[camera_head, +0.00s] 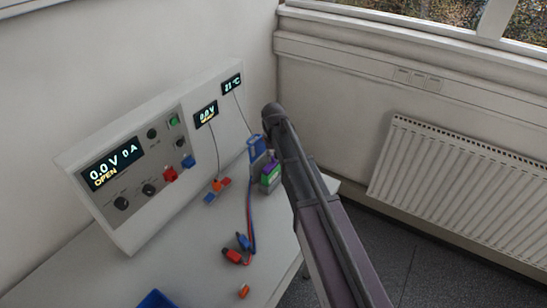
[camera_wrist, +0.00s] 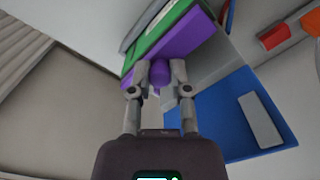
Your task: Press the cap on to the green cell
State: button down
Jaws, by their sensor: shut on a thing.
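The green cell (camera_head: 270,180) stands at the far end of the bench, beside a blue holder (camera_head: 256,147). The purple cap (camera_head: 271,165) is at its top. In the wrist view the cap shows as a purple slab (camera_wrist: 188,38) with a round knob, lying along the cell's green body (camera_wrist: 164,29). My gripper (camera_wrist: 160,73) is shut on the cap's knob, one finger on each side. The cap looks against or very close to the cell; I cannot tell whether it is fully seated. My arm hides the gripper in the head view.
The cycler panel (camera_head: 130,165) stands along the wall and reads 0.0 V, OPEN. Red and blue leads (camera_head: 250,215) end in clips on the bench. An orange piece (camera_head: 244,290) and a blue tray (camera_head: 156,300) lie nearer. In the wrist view a blue panel (camera_wrist: 205,120) sits close right of my fingers.

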dwell(0.4)
jog(key=shift+c, duration=2.4)
grip_release()
jog(key=o, duration=0.5)
jog(key=shift+c, duration=0.2)
jog(key=shift+r, duration=0.2)
jog(key=shift+r+p, duration=3.35)
jog(key=shift+p, duration=0.2)
grip_shut()
